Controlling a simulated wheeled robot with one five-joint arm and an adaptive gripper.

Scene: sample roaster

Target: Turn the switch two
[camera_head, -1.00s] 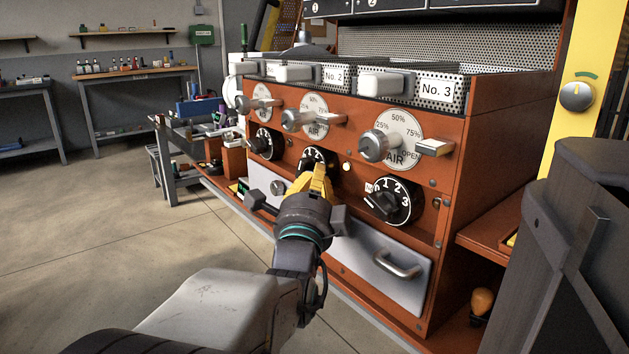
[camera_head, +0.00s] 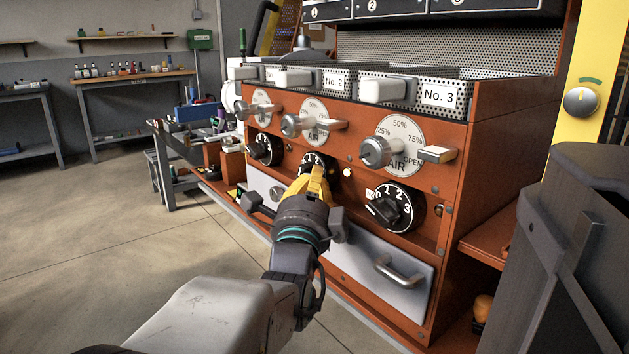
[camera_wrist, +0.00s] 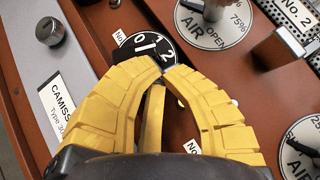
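Switch two (camera_head: 329,166) is the middle black numbered dial on the orange roaster front, in the head view. It also shows in the wrist view (camera_wrist: 143,49), where the figures 0, 1 and 2 can be read above my fingertips. My gripper (camera_head: 317,172) has yellow fingers that reach the dial's face. In the wrist view its fingertips (camera_wrist: 165,70) are drawn together at the dial's middle and appear closed on its knob.
Similar black dials stand to the right (camera_head: 395,207) and left (camera_head: 265,149). Air levers stick out just above, the middle one (camera_head: 310,124) close over my gripper. A drawer handle (camera_head: 398,272) juts out at lower right. The floor (camera_head: 120,250) on the left is clear.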

